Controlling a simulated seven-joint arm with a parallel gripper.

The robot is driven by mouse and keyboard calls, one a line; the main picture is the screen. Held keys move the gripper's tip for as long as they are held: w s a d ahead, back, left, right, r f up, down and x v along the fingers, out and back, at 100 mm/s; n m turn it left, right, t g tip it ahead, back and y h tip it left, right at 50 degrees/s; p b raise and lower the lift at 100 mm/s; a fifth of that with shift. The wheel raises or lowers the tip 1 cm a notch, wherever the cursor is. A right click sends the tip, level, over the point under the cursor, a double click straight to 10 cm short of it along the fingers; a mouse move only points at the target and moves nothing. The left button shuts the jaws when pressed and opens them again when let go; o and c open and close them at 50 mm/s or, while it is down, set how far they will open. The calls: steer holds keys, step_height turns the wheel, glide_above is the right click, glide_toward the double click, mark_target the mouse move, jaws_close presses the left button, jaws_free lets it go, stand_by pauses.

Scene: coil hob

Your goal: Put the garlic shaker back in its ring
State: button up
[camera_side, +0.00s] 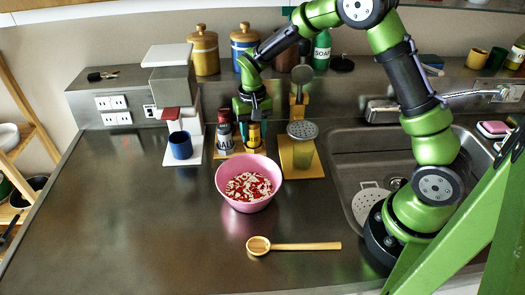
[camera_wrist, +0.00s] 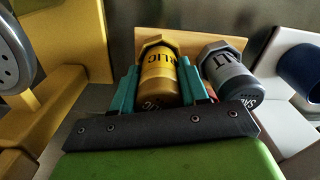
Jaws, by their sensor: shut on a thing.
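The yellow garlic shaker (camera_side: 253,137) with dark lettering stands at the spice rack (camera_side: 237,153); it also shows in the wrist view (camera_wrist: 157,82). My gripper (camera_side: 253,115) reaches down over it from above. In the wrist view, the teal fingers of my gripper (camera_wrist: 160,84) are shut on the shaker's two sides. The grey salt shaker (camera_side: 224,130) stands close to its left in the side view and shows to its right in the wrist view (camera_wrist: 229,73). The garlic shaker's ring and its base are hidden, so I cannot tell whether it sits inside the ring.
A pink bowl (camera_side: 232,194) of red and white food stands just in front. A wooden spoon (camera_side: 290,246) lies in front. The counter at front left is clear.

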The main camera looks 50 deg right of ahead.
steer(key=shift+f, duration=0.65)
steer(key=o, duration=1.3)
steer(key=shift+c, duration=0.2)
step_height(320, 180, up, 8)
steer(key=shift+f, duration=0.2)
steer(key=shift+s+f, duration=0.1)
steer(key=shift+f, duration=0.15)
steer(key=s+a+r+n+t+y, duration=0.1)
steer(key=s+a+r+t, duration=0.1)
steer(key=s+r, duration=0.5)
steer(key=s+a+r+n+t+y, duration=0.1)
steer(key=s+r+t, duration=0.4)
steer(key=s, duration=0.9)
step_height(320, 180, up, 3)
steer(key=shift+s+a+f, duration=0.15)
steer(key=shift+a, duration=0.45)
